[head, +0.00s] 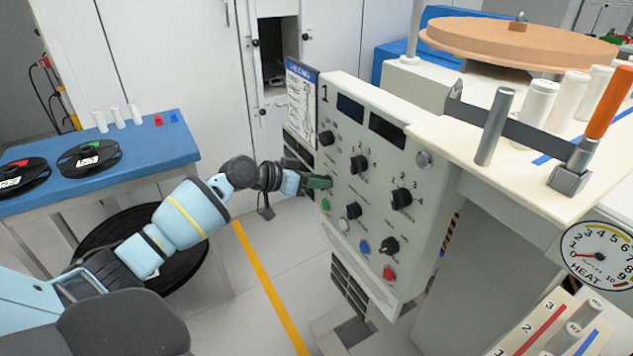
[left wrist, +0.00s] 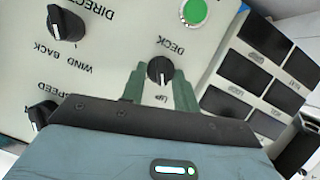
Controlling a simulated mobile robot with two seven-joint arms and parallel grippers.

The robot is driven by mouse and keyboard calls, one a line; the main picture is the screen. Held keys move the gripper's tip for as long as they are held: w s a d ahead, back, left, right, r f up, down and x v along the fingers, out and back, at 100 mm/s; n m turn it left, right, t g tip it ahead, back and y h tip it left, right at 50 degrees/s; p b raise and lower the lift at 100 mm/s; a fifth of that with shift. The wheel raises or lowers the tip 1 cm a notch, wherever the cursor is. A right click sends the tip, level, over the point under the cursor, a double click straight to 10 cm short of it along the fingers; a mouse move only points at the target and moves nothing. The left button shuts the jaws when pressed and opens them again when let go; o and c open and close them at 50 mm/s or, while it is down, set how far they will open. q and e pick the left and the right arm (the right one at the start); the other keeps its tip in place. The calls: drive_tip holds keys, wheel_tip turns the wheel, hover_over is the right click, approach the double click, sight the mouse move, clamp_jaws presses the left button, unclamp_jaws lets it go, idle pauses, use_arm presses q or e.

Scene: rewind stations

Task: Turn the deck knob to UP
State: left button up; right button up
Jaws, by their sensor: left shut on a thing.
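The deck knob (left wrist: 160,70) is a small black knob on the cream control panel (head: 370,222). It shows in the left wrist view between the two green fingers of my left gripper (left wrist: 160,82). The fingers are shut on its sides. The DECK and UP labels appear upside down there, with DECK above the knob and UP just below it. A pale mark on the knob seems to face the UP label. In the head view, my left gripper (head: 318,182) touches the panel's left part and largely hides the knob. My right gripper is not in view.
Other black knobs, such as one (head: 400,198) on the right, and a green button (head: 325,205) sit close by. A blue table (head: 150,152) with reels stands left. A wooden disc (head: 515,40) lies at the back right. Floor is clear near the yellow line (head: 268,285).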

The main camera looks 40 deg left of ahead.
use_arm(q)
drive_tip(key=o, duration=1)
drive_tip(key=shift+s, duration=0.1)
drive_tip(key=shift+v, duration=3.8)
